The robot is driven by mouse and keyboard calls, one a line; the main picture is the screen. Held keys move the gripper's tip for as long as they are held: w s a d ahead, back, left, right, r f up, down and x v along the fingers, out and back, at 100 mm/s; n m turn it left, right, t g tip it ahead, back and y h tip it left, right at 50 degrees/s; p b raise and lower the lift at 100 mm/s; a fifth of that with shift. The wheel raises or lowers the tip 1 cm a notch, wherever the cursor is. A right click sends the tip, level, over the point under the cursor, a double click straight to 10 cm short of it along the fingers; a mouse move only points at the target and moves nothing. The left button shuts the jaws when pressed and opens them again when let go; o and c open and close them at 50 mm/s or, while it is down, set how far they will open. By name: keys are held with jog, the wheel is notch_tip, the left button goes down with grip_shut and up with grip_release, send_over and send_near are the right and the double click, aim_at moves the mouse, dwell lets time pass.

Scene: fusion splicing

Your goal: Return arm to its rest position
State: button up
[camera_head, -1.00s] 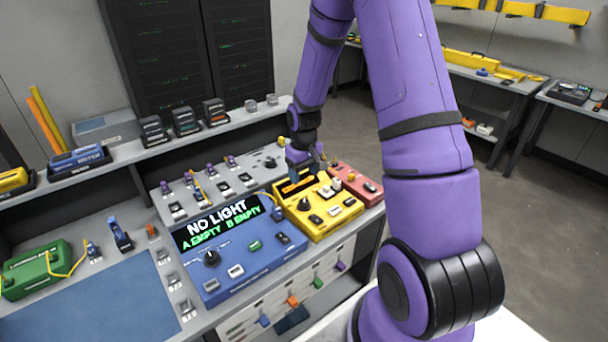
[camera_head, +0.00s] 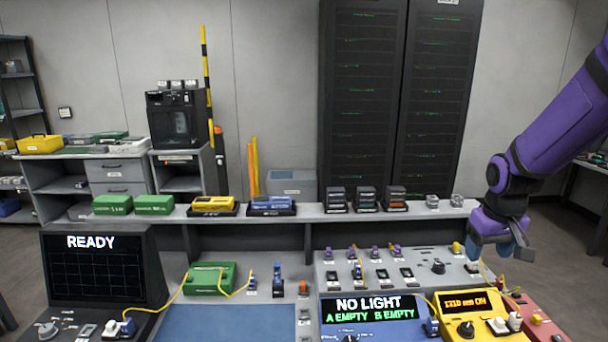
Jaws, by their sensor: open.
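My purple arm (camera_head: 565,115) comes in from the right edge. My gripper (camera_head: 498,250) points down above the right part of the bench, over the yellow unit (camera_head: 470,312) and beside the red unit (camera_head: 540,318). Its fingers are spread and nothing shows between them. A yellow cable passes behind or near the fingers; I cannot tell whether it touches them. The blue unit (camera_head: 375,310) has a screen that reads "NO LIGHT, A EMPTY B EMPTY". The yellow unit's small display is lit. A black monitor (camera_head: 95,265) at the left reads "READY".
A raised shelf (camera_head: 320,213) behind the bench carries green, yellow and blue boxes and several dark modules. A green box (camera_head: 210,278) with yellow cable sits above the blue mat (camera_head: 228,325). Tall black racks (camera_head: 400,100) stand behind. The space above the mat is clear.

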jog(key=s+a+r+t, duration=0.1)
jog(key=s+a+r, duration=0.3)
jog(key=s+r, duration=0.4)
jog(key=s+a+r+t, duration=0.2)
jog(key=s+a+r, duration=0.2)
jog(key=s+r, duration=0.4)
jog(key=s, duration=0.6)
jog(key=shift+r+t+y, duration=0.2)
jog(key=shift+t+y, duration=0.1)
jog(key=shift+y, duration=0.1)
